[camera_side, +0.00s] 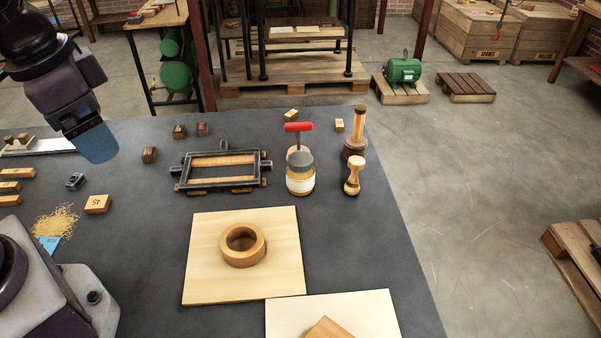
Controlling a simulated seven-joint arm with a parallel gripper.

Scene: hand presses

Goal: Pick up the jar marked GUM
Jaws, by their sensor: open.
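A small jar (300,178) with a dark grey lid, amber contents and a pale band label stands upright on the dark table, right of the black metal frame. Its label is too small to read, so I cannot confirm the word GUM. My gripper (97,145) hangs at the upper left, well left of the jar and above the table. Its blue fingers are open and nothing shows between them.
A red-handled tool (298,128) stands just behind the jar. Wooden hand stamps (354,176) stand close to its right. The black frame (222,169) lies to its left, and a board with a wooden ring (243,246) lies in front.

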